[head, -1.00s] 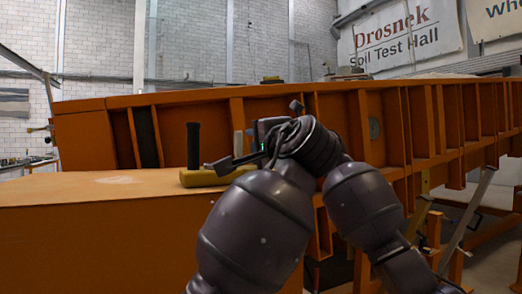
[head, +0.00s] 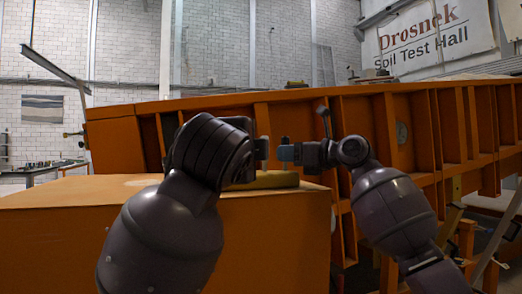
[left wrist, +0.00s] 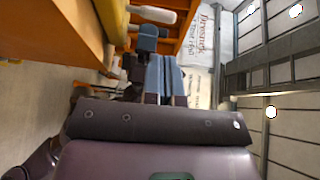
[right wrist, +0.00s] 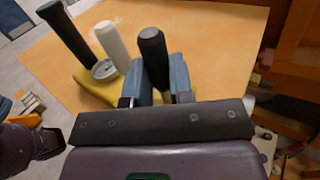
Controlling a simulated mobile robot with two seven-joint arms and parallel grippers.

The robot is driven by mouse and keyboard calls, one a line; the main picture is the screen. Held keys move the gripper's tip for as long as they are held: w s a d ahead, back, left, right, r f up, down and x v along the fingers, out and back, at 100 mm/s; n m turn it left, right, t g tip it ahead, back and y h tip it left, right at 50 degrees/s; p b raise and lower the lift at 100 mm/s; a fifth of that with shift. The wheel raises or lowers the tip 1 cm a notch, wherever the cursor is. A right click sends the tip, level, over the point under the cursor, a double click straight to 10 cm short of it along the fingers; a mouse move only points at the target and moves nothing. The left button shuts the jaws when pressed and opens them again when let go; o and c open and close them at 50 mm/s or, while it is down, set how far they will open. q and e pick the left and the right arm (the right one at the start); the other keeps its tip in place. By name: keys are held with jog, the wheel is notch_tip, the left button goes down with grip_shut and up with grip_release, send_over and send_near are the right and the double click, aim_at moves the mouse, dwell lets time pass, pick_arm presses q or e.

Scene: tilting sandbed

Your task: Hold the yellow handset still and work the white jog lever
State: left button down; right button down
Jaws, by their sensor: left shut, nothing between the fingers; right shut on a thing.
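The yellow handset (head: 268,181) lies on top of the orange box; it also shows in the right wrist view (right wrist: 94,88). There it has two black grips, with the white jog lever (right wrist: 112,46) and a round gauge between them. My right gripper (head: 288,153) is shut on the near black grip (right wrist: 152,52), as its wrist view shows (right wrist: 160,85). My left gripper (left wrist: 166,78) is shut and empty. A white cylinder, likely the lever (left wrist: 153,15), is ahead of and apart from its fingertips. In the head view my left arm hides the grips and lever.
The orange box top (head: 60,194) is flat and mostly bare around the handset. The long orange ribbed sandbed (head: 360,115) stands behind and to the right. A bench (head: 50,166) with small items stands at the far left.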

pick_arm(q)
jog(key=shift+s+a+f+m+h, duration=0.1)
jog(key=shift+s+a+m+h, duration=0.2)
jog(key=shift+s+m+h, duration=0.45)
send_over(259, 174)
jog(key=shift+d, duration=0.25)
dwell(0.3)
jog(key=shift+w, duration=0.1)
jog(key=shift+w+a+r+n+g, duration=0.2)
jog(key=shift+w+r+n+g, duration=0.15)
jog(key=shift+n+g, duration=0.35)
jog(key=shift+w+a+r+g+y, duration=0.1)
jog(key=shift+w+g+y, duration=0.25)
jog(key=shift+g, duration=0.25)
jog(key=shift+w+a+n+g, duration=0.1)
jog(key=shift+w+n+g, duration=0.3)
jog(key=shift+g, duration=0.3)
jog(key=shift+s, duration=0.1)
jog(key=shift+f, duration=0.2)
